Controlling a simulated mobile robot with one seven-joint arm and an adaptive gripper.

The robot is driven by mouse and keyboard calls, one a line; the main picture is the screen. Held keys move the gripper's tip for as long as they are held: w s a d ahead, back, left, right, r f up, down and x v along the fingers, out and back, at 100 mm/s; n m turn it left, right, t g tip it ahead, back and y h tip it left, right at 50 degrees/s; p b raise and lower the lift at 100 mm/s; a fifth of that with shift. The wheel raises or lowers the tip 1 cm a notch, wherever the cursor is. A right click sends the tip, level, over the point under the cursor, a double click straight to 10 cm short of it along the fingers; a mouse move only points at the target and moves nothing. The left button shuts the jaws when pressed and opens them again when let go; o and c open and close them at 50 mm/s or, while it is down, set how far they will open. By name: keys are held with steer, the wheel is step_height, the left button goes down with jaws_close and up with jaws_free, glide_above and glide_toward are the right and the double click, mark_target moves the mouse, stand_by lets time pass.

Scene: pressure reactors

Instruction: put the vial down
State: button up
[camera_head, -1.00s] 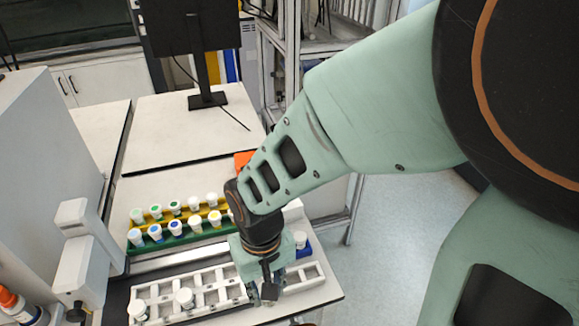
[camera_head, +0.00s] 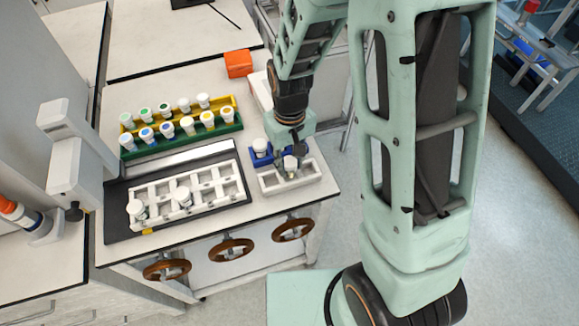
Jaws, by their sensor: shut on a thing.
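My gripper (camera_head: 291,164) points down at the right end of the bench and is shut on a white-capped vial (camera_head: 290,163). The vial is at a small white rack (camera_head: 305,177) near the bench's right front corner. The fingers partly cover it, and I cannot tell whether its bottom touches the rack. A blue holder (camera_head: 262,157) with another white-capped vial (camera_head: 260,146) stands just to the left and behind.
A larger white rack (camera_head: 208,188) with two white-capped vials lies left on a black mat. Behind it, yellow and green racks (camera_head: 222,131) hold several capped vials. An orange box (camera_head: 238,64) stands farther back. Red-brown handwheels (camera_head: 231,249) line the bench front.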

mark_target(289, 162)
steer(key=shift+f+b, duration=0.3)
steer(key=shift+f, duration=0.65)
steer(key=shift+f, duration=0.2)
steer(key=o, duration=1.1)
steer(key=shift+r, duration=0.1)
steer(key=shift+r, duration=0.55)
step_height(289, 162, up, 11)
steer(key=shift+r, duration=0.1)
